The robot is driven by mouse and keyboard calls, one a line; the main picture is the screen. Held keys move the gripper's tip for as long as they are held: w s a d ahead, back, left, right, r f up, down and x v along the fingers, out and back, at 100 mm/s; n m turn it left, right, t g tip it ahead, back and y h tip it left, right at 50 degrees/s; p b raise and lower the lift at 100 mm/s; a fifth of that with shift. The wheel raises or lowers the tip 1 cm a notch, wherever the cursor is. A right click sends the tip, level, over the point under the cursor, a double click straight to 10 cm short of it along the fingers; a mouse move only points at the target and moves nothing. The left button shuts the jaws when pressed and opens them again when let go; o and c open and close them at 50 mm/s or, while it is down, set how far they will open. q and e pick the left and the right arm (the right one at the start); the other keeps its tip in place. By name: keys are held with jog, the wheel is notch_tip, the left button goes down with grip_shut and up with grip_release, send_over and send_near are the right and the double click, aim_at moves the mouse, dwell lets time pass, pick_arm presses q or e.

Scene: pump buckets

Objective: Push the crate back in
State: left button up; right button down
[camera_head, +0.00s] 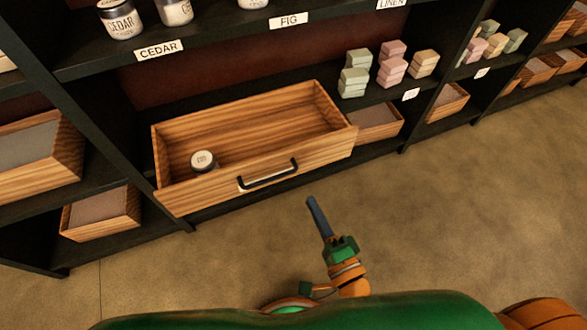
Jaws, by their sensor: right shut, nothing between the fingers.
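The wooden crate (320,150) sticks out from the dark shelf, open at the top. It has a black bar handle (268,174) on its front. A small jar with a pale lid (204,161) stands inside it at the left. My right gripper (316,206) is shut and empty, just below and to the right of the crate's front in the picture, apart from it. My left gripper is not in view.
Dark shelves (110,150) hold jars above the crate and soap stacks (390,62) to its right. Smaller wooden bins (376,122) sit at both sides. The floor (470,200) in front is clear.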

aim_at(286, 153)
jog(key=b+x, duration=0.1)
jog(key=x, duration=1)
jog(key=shift+w+a, duration=0.1)
jog(key=shift+w, duration=0.25)
jog(key=shift+w+a, duration=0.2)
jog(key=shift+w, duration=0.3)
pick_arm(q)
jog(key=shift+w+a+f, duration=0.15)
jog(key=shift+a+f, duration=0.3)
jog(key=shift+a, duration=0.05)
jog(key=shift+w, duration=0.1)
pick_arm(e)
jog(key=shift+w, duration=0.1)
